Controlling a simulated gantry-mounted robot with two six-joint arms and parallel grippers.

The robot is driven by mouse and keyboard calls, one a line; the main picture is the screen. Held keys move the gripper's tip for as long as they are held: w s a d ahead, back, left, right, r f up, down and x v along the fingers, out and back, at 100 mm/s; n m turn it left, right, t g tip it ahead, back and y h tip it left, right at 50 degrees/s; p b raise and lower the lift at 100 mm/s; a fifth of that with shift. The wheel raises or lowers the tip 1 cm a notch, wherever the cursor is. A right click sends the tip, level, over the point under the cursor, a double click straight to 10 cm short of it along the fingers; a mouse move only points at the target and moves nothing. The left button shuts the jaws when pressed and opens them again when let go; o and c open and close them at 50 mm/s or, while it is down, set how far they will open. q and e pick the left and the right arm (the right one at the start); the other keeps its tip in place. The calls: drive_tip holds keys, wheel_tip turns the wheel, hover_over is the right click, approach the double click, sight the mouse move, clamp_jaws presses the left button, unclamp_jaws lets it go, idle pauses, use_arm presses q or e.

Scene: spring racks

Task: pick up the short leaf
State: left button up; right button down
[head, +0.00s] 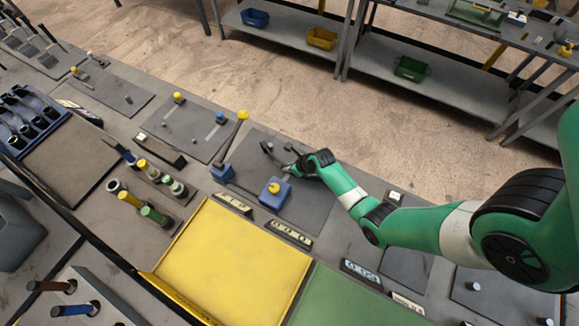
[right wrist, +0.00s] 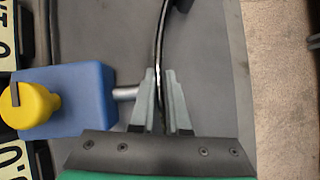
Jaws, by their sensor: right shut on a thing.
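The short leaf (right wrist: 159,45) is a thin, dark, curved strip that runs up from between my right fingers in the right wrist view. In the head view it shows as a small dark strip (head: 268,152) at the tip of my right arm, over a dark grey mat (head: 310,207). My right gripper (right wrist: 160,95) is shut on the leaf, with a finger on each side of it. It also shows small in the head view (head: 289,166). The lower end of the leaf is hidden between the fingers. My left gripper is not in view.
A blue block with a yellow knob (right wrist: 60,100) stands close to the left of my right gripper; it also shows in the head view (head: 275,192). Yellow (head: 230,262) and green (head: 345,300) trays lie in front. Shelves (head: 430,85) stand behind.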

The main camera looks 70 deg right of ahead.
wheel_tip(320, 180, up, 18)
drive_tip(key=p, duration=1.7)
drive_tip(key=shift+d, duration=0.2)
